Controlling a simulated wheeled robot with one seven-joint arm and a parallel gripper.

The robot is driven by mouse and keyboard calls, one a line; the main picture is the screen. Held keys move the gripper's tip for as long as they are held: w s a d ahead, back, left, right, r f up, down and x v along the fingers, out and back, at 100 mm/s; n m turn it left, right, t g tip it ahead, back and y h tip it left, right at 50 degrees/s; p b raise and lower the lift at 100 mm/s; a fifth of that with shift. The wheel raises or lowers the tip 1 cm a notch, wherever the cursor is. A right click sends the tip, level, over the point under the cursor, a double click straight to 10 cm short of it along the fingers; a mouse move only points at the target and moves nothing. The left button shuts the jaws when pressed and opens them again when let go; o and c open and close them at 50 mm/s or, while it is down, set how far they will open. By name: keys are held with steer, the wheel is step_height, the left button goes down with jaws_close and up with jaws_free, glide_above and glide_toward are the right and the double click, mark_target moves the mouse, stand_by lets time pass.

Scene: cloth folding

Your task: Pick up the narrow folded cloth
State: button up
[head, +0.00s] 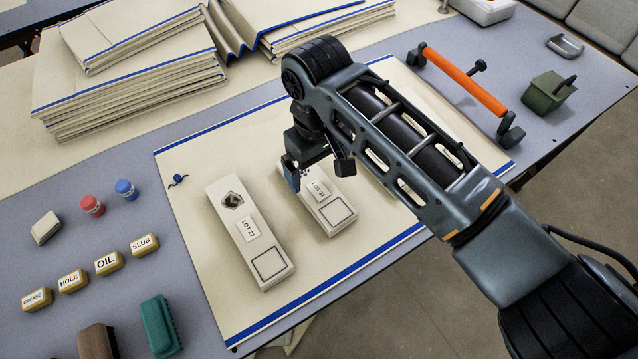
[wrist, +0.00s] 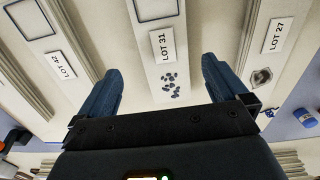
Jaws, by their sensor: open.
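Several pale folded cloths lie side by side on a cream, blue-edged sheet (head: 190,160). The cloth labelled LOT 27 (head: 258,242) has a dark diamond-shaped mark. The middle cloth, labelled LOT 31 (wrist: 161,60), has a cluster of dark spots; it also shows in the head view (head: 327,208). The LOT 42 cloth (wrist: 38,45) is at left in the wrist view and mostly behind my arm in the head view. My gripper (head: 292,180) is open and empty over the LOT 31 cloth. In the wrist view its fingers appear either side of that cloth; contact cannot be told.
Stacks of blue-edged cloth (head: 130,85) stand at the back left. Labelled blocks (head: 107,263), red and blue pots (head: 92,206) and brushes (head: 160,325) lie at left. An orange-handled tool (head: 465,82) and a green container (head: 547,93) are at right.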

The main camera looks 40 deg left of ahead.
mark_target(316, 187)
steer(key=shift+s+f, duration=0.2)
steer(key=shift+f, duration=1.35)
steer(key=shift+s+f, duration=0.15)
steer(key=shift+f, duration=1.35)
steer(key=c, duration=1.1)
steer(key=shift+r, duration=0.1)
